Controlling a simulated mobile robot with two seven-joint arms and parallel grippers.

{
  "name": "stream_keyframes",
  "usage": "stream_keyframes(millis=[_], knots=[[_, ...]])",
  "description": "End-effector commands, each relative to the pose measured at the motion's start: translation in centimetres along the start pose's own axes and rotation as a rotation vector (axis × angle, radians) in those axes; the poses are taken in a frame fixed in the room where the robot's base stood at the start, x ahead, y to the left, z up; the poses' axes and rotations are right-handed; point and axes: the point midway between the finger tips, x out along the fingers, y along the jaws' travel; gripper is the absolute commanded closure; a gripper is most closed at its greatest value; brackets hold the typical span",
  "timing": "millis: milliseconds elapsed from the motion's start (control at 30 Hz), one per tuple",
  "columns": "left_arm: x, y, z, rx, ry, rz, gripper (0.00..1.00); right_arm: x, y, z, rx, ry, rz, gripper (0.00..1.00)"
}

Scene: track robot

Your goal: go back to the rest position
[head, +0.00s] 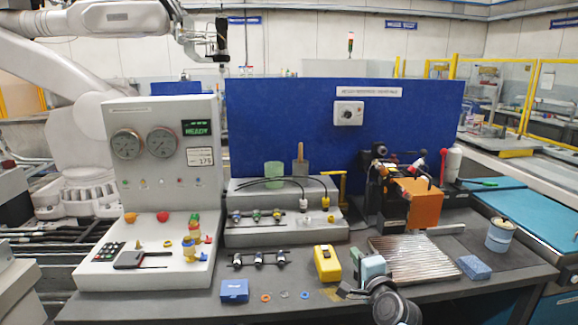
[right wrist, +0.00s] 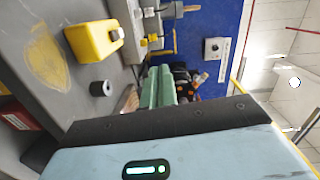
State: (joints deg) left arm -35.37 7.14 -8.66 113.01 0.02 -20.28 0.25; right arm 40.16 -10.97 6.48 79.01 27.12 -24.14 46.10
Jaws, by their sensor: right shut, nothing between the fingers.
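My right gripper (head: 368,264) is in the lower middle right of the head view, over the front of the dark workbench (head: 440,296), by the left edge of the ribbed metal plate (head: 412,257). Its pale blue body and dark wrist show there. In the right wrist view its two green fingers (right wrist: 160,88) are together with nothing between them. My left gripper is in neither view.
A yellow device (head: 327,263) stands left of my right gripper; it also shows in the right wrist view (right wrist: 93,41). A blue box (head: 234,290), a blue sponge-like block (head: 474,267) and an orange block machine (head: 419,203) are on the bench. A blue panel (head: 290,115) rises behind.

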Motion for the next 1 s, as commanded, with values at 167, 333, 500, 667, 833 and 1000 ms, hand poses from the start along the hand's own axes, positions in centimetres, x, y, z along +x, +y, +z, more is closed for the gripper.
stream_keyframes(millis=[167, 333, 500, 667, 833, 1000], knots=[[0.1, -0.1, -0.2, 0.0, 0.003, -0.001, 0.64, -3.4, 6.2, 0.0, -0.147, 0.008, 0.085, 1.0], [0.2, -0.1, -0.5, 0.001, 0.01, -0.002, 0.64, -8.5, 13.2, 0.4, -0.337, -0.006, 0.191, 1.0], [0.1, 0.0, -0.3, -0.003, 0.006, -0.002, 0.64, -15.8, 20.4, 1.5, -0.576, -0.062, 0.309, 1.0], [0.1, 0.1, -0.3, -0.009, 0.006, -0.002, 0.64, -23.5, 25.8, 3.1, -0.797, -0.154, 0.406, 1.0], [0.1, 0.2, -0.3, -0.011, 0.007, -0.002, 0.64, -32.2, 29.7, 5.1, -1.017, -0.285, 0.482, 1.0], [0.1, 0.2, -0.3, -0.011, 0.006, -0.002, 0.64, -40.5, 31.8, 7.3, -1.207, -0.436, 0.523, 1.0]])
